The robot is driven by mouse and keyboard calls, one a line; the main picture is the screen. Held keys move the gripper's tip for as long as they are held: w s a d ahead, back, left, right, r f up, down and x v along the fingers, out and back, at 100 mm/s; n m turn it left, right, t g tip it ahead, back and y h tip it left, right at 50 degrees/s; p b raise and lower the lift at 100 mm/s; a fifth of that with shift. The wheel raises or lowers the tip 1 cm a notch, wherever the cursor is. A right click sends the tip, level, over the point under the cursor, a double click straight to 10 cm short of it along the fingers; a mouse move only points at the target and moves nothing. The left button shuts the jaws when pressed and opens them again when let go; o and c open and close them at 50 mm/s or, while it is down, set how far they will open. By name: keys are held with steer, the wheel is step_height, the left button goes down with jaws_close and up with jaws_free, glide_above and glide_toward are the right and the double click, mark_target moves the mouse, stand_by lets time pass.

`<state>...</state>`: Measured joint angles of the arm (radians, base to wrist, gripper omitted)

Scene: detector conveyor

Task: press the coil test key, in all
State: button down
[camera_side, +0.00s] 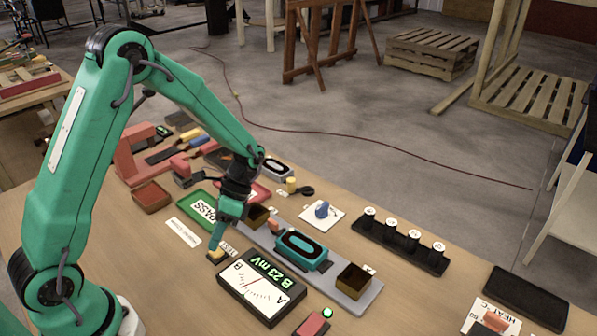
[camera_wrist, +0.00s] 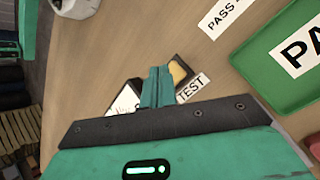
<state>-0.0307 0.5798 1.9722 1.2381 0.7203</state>
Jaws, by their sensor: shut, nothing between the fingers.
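The coil test key is a small yellow button in a dark housing, with a TEST label beside it. The meter (camera_side: 262,285) reads "B 23 mV". The teal coil (camera_side: 301,249) sits on a grey rail.
A green PASS tray (camera_side: 187,212) lies behind the key, also in the wrist view (camera_wrist: 268,90). Open boxes (camera_side: 354,281) stand on the rail. A black rack of labelled cylinders (camera_side: 385,244) stands farther right. Bare table lies at front left.

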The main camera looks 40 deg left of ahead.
steer(key=shift+f, duration=0.8)
stand_by(1.1)
steer(key=shift+r, duration=0.9)
steer(key=shift+r, duration=0.1)
steer(key=shift+r, duration=2.45)
steer(key=r, duration=0.1)
step_height(320, 180, up, 13)
steer(key=n+t, duration=0.6)
steer(key=t, duration=0.4)
glide_above(219, 250)
steer(key=s, duration=0.5)
steer(key=shift+s+d+r+n+t, duration=0.2)
steer(key=shift+s+r+n+t, duration=0.35)
steer(key=shift+s+t, duration=0.2)
steer(key=shift+s+d+r+n+t, duration=0.2)
steer(key=shift+s+r+n+t, duration=0.25)
steer(key=shift+s+r+t, duration=0.25)
